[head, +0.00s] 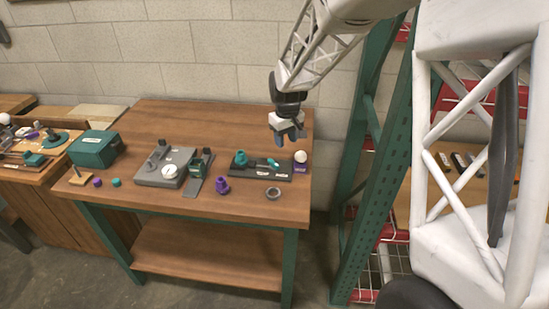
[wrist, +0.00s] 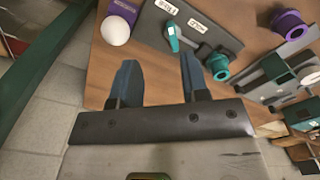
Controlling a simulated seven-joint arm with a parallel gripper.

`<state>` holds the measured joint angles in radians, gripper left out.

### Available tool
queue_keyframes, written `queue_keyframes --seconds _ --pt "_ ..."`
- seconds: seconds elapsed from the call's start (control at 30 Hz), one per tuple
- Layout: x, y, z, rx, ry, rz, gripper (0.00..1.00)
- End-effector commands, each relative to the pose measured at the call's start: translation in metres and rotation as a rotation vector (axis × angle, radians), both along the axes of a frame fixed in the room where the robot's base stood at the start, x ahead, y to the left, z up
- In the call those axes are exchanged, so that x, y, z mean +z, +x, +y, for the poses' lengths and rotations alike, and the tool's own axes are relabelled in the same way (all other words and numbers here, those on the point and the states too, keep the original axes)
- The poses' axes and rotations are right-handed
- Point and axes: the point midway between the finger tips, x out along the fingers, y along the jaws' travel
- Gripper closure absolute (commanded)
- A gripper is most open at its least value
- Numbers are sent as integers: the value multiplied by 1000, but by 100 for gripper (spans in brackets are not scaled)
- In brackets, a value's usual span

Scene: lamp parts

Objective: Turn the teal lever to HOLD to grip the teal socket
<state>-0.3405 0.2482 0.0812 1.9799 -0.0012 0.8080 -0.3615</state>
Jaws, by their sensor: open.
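The teal lever (head: 273,163) sits on a dark plate (head: 252,174) at the right of the table. In the wrist view the lever (wrist: 172,37) shows near two white labels (wrist: 197,25) on the plate; their words are too small to read surely. The teal socket (head: 241,158) stands on the same plate, left of the lever; it also shows in the wrist view (wrist: 218,66).
A white ball (head: 300,156) on a purple block stands right of the plate. A grey fixture (head: 165,168) and teal box (head: 93,148) stand left. A green rack post (head: 375,150) rises at right.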

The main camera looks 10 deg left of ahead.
Motion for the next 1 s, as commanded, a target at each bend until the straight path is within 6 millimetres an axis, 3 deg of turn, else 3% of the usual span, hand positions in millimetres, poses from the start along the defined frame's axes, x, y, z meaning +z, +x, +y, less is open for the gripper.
queue_keyframes --seconds 0.1,0.33,1.0 --pt "-21 13 20 35 -5 12 58" --pt "-43 28 41 75 -8 22 58" --pt "-54 30 44 83 -9 23 58"
